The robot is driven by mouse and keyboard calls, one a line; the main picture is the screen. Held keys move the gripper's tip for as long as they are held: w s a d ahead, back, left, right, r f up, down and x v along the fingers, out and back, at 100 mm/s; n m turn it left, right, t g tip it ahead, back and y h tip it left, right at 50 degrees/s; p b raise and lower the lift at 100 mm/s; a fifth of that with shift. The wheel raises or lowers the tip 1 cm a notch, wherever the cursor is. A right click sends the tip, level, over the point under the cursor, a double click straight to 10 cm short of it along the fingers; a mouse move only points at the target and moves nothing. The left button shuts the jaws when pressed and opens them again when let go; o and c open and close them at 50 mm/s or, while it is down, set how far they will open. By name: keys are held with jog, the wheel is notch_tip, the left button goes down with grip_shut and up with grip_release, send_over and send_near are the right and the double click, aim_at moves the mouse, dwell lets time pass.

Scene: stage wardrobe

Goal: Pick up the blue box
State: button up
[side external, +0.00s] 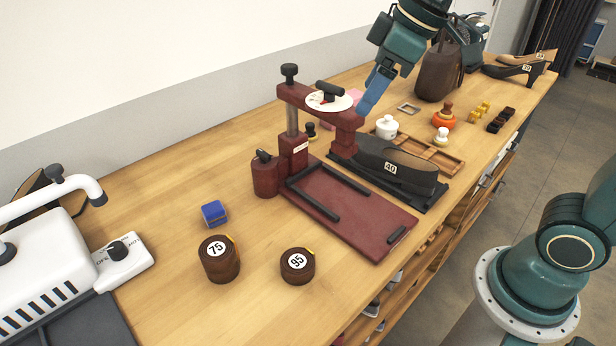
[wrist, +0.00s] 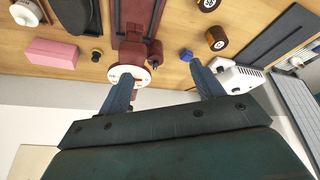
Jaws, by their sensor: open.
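The small blue box (side external: 214,213) lies on the wooden table, left of the dark red press and behind the spool marked 75. In the wrist view the blue box (wrist: 186,55) shows small, close to the tip of the right finger in the picture but farther off below it. My gripper (side external: 368,106) is high above the table at the back of the press, well to the right of the box. In the wrist view its two blue fingers (wrist: 164,73) stand wide apart with nothing held between them; in the side view one finger mostly shows.
The dark red press (side external: 345,205) stands between my gripper and the box. Brown spools marked 75 (side external: 220,262) and 95 (side external: 297,266) stand in front of the box. A white machine (side external: 45,255) is at left. A pink block (wrist: 52,53) lies beyond the press. Table around the box is clear.

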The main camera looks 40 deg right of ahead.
jog(key=w+a+f+n+g+y, duration=0.1)
jog(key=w+a+f+n, duration=0.15)
jog(key=w, duration=0.35)
jog(key=w+a+f+n+g, duration=0.1)
jog(key=w+a+f+n, duration=0.1)
jog(key=w+a, duration=0.35)
jog(key=n+g+y, duration=0.1)
jog(key=n+y, duration=0.1)
jog(key=n, duration=0.3)
send_near(213, 208)
jog(key=r, duration=0.3)
jog(key=shift+w+d+r, duration=0.2)
jog(key=shift+d, duration=0.15)
jog(key=shift+f, duration=0.1)
jog(key=shift+h, duration=0.3)
jog(key=shift+x, duration=4.15)
jog(key=shift+s+a, duration=0.1)
jog(key=shift+s, duration=0.05)
jog(key=shift+s+x, duration=0.15)
jog(key=shift+x, duration=1.1)
jog(key=shift+s+x, duration=0.15)
jog(key=shift+x, duration=1.1)
jog(key=shift+w, duration=0.1)
